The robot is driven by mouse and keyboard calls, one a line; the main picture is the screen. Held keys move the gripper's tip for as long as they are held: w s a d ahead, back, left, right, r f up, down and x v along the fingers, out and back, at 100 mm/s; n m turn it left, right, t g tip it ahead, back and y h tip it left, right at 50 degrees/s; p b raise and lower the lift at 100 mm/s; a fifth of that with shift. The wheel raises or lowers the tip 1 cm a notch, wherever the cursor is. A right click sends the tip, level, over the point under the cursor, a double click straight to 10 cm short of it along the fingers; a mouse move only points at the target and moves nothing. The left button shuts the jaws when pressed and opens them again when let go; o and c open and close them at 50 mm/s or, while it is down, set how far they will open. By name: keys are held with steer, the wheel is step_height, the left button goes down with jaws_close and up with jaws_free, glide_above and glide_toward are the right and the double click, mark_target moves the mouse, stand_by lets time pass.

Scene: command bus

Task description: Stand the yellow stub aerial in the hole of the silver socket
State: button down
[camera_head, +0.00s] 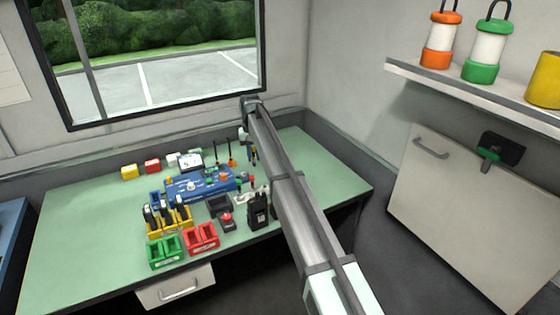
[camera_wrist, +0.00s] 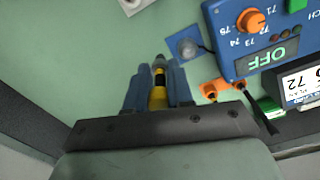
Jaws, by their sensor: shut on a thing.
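In the wrist view my gripper (camera_wrist: 158,88) is shut on the yellow stub aerial (camera_wrist: 158,97), which has a black band and a grey tip. The tip points away from the palm and sticks out slightly past the fingers. The silver socket (camera_wrist: 187,47) is a small square plate with a round middle, beside the blue radio unit (camera_wrist: 232,50). It lies ahead and slightly right of the aerial's tip in the picture, apart from it. In the head view my gripper (camera_head: 252,156) is at the back right of the bench; the aerial and socket are not clear there.
Orange-based black aerials (camera_wrist: 216,90) stand close to the right finger. A small display (camera_wrist: 302,88) lies further right. The bench's right end is clear.

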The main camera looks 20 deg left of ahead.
steer(key=shift+s+a+f, duration=0.2)
steer(key=shift+a+f, duration=1.9)
steer(key=shift+a, duration=0.3)
steer(key=shift+f, duration=1)
stand_by(0.5)
steer(key=c, duration=0.9)
jaws_free()
steer(key=shift+o, duration=0.3)
steer(key=shift+o, duration=1.2)
steer(key=shift+r, duration=0.1)
step_height(320, 180, up, 7)
